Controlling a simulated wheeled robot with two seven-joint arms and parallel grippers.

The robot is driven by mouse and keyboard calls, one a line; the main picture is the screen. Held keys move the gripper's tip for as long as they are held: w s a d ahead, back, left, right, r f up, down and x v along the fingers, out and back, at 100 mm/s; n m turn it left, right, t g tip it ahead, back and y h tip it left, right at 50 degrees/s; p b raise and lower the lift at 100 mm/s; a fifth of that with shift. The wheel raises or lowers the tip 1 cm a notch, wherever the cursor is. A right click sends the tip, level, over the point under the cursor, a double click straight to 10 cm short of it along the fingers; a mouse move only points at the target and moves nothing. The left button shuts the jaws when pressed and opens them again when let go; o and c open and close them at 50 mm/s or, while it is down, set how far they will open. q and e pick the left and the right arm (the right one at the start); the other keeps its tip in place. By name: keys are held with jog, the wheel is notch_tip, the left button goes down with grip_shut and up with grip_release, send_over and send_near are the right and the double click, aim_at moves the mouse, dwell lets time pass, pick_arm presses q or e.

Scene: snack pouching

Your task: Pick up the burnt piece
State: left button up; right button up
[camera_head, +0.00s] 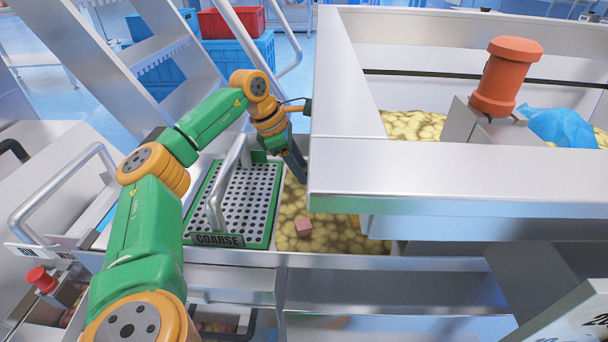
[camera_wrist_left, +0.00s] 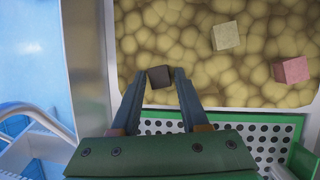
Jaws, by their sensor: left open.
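The burnt piece (camera_wrist_left: 160,77) is a small dark brown cube on the bed of yellowish lumps in the left wrist view. It shows between the fingertips of my left gripper (camera_wrist_left: 160,73), which is open, with a finger on either side. I cannot tell whether the fingers touch it. In the head view my left gripper (camera_head: 298,172) points down beside the perforated tray, and the burnt piece is not visible there.
A pink cube (camera_head: 304,226) and a pale cube (camera_wrist_left: 226,36) lie on the lumps. The green-framed perforated tray marked COARSE (camera_head: 268,210) with a metal handle is beside the gripper. A metal hopper wall (camera_head: 420,180) stands close on the right.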

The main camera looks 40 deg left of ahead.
pick_arm(q)
jog(key=shift+f, duration=0.1)
grip_shut()
dwell(0.3)
